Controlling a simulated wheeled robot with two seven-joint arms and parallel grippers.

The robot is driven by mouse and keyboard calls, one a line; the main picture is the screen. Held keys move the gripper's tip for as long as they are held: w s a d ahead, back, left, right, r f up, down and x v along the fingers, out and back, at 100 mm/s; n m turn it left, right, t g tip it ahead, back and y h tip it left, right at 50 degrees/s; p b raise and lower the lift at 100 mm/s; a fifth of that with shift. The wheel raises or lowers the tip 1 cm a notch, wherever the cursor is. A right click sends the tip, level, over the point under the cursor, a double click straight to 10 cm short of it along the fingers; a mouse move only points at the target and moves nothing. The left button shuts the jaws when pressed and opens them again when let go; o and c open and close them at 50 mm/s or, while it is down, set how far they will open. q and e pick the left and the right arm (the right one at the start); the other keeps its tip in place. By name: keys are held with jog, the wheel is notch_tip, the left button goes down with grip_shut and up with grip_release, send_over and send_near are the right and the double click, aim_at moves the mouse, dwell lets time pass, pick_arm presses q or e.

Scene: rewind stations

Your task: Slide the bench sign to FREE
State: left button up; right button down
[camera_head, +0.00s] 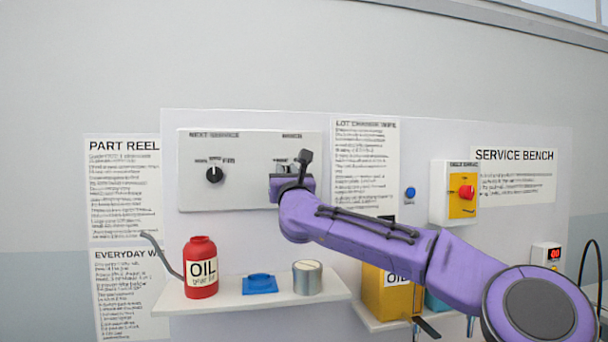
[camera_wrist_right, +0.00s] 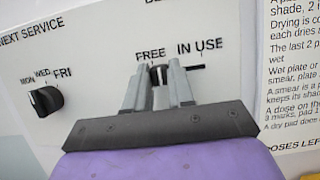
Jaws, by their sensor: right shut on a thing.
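The bench sign is a slider on a white panel (camera_head: 245,205), with the marks FREE and IN USE above its slot. Its dark knob (camera_wrist_right: 158,75) is under the FREE end in the right wrist view, and the bare slot runs to its right under IN USE. My right gripper (camera_head: 286,172) is at the slider. In the right wrist view its two grey fingers (camera_wrist_right: 158,88) stand either side of the knob, shut on it. In the head view the gripper hides most of the slider. My left gripper is out of view.
A dial (camera_head: 214,174) with day marks is left of the slider. Below are a red oil can (camera_head: 201,268), a blue pad (camera_head: 260,284) and a metal tin (camera_head: 307,278) on a shelf (camera_head: 240,301). A red knob (camera_head: 466,192) on a yellow plate is to the right.

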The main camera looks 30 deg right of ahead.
jog(key=shift+w+a, duration=0.15)
jog(key=shift+a, duration=0.4)
jog(key=c, duration=1.3)
grip_release()
jog(key=o, duration=0.3)
jog(key=shift+a, duration=0.1)
jog(key=shift+o, duration=0.2)
jog(key=shift+a, duration=0.15)
